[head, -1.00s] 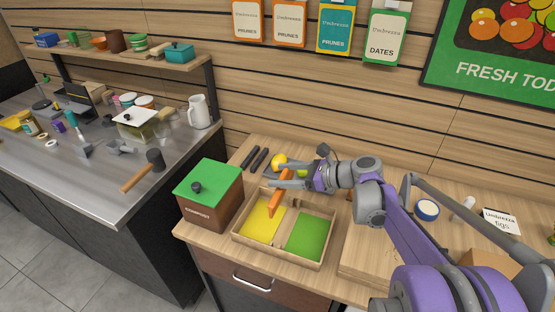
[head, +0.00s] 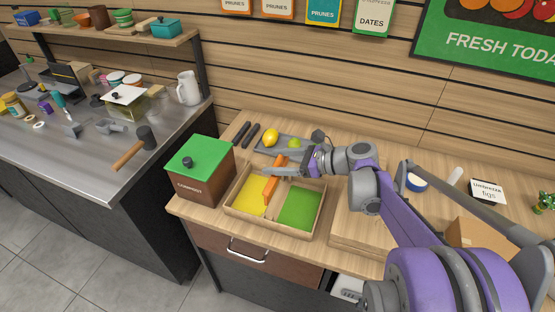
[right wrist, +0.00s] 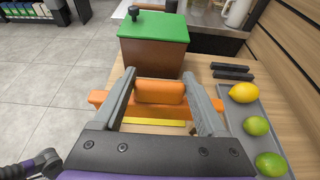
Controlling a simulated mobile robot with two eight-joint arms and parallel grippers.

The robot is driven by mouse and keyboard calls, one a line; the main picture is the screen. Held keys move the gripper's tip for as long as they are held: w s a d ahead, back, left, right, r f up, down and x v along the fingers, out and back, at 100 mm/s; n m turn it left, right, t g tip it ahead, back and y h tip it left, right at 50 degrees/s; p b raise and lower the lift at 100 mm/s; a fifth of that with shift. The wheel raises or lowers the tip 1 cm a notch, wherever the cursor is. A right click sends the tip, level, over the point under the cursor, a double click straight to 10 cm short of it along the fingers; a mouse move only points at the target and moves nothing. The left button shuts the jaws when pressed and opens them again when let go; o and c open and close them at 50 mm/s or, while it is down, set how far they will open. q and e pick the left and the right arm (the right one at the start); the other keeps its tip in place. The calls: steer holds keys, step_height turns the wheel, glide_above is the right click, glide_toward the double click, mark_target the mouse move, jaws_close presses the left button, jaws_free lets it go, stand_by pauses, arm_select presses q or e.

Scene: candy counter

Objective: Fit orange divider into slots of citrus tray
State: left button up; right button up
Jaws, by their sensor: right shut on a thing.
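The orange divider (head: 271,188) is held by my right gripper (head: 277,172) at the citrus tray, a shallow wooden tray (head: 240,214). The tray shows a yellow floor (head: 250,201) at left and a green floor (head: 298,209) at right. In the head view the divider overlaps the yellow side near the middle. I cannot tell whether it touches the tray or its slots. In the right wrist view the fingers close on the divider's raised middle (right wrist: 160,92), and its ends stick out past both fingers. A yellow strip (right wrist: 155,122) shows below it. My left gripper is not in view.
A brown compost bin (head: 197,184) with a green lid stands close left of the tray. Behind the tray are a grey tray (right wrist: 250,106) with a lemon (right wrist: 243,92) and limes (right wrist: 256,126), and two dark-handled tools (head: 246,134). A wooden board (head: 350,243) lies to the right.

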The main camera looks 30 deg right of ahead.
steer(key=shift+f+b, duration=1.25)
steer(key=shift+f, duration=0.9)
steer(key=shift+f+b, duration=1.95)
steer(key=shift+f, duration=0.6)
steer(key=o, duration=1.3)
steer(key=shift+o, duration=0.2)
steer(key=shift+r, duration=0.1)
steer(key=v, duration=1.1)
steer(key=shift+a+p, duration=0.2)
steer(key=shift+p, duration=0.1)
